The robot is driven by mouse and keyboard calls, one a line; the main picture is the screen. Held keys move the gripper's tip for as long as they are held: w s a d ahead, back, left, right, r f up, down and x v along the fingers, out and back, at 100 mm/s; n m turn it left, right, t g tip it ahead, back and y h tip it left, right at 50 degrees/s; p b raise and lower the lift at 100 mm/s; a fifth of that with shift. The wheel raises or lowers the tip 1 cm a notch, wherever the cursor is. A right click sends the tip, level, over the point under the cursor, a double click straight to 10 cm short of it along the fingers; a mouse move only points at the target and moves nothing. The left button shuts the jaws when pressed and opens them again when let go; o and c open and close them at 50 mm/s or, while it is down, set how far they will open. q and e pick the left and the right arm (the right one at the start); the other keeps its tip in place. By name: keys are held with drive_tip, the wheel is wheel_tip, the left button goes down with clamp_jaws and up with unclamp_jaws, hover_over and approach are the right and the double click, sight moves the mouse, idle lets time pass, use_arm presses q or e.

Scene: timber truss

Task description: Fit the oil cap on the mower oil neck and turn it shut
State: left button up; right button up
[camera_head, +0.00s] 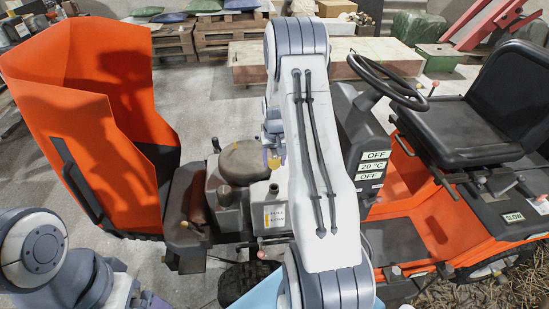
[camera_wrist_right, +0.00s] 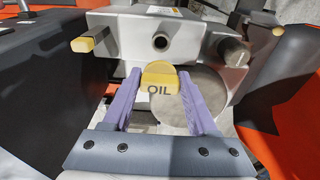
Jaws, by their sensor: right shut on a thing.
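The yellow oil cap (camera_wrist_right: 158,75), marked OIL, sits between the purple fingers of my right gripper (camera_wrist_right: 159,88), which is shut on it. In the right wrist view, a round dark-holed neck (camera_wrist_right: 160,43) stands out from the grey engine just beyond the cap. The cap appears apart from the neck, though the exact gap is hard to tell. In the head view, the cap (camera_head: 274,163) shows small beside the engine (camera_head: 238,190), and my right arm hides part of the area. Only a purple edge of my left gripper may show at the bottom left; its fingers are not clear.
Yellow-ended parts flank the neck on the left (camera_wrist_right: 82,44) and right (camera_wrist_right: 250,31). An open orange hood (camera_head: 85,110) stands left of the engine. The black steering wheel (camera_head: 388,82) and seat (camera_head: 470,130) are to the right. Pallets (camera_head: 215,40) lie behind.

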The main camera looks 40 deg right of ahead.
wheel_tip(320, 180, down, 8)
drive_tip(key=b, duration=0.5)
drive_tip(key=shift+f, duration=0.4)
idle(1.0)
drive_tip(key=shift+f, duration=0.2)
drive_tip(key=shift+f+b, duration=0.8)
drive_tip(key=shift+f, duration=0.35)
drive_tip(key=o, duration=1.5)
drive_tip(key=shift+r+p, duration=2.45)
drive_tip(key=shift+r, duration=0.6)
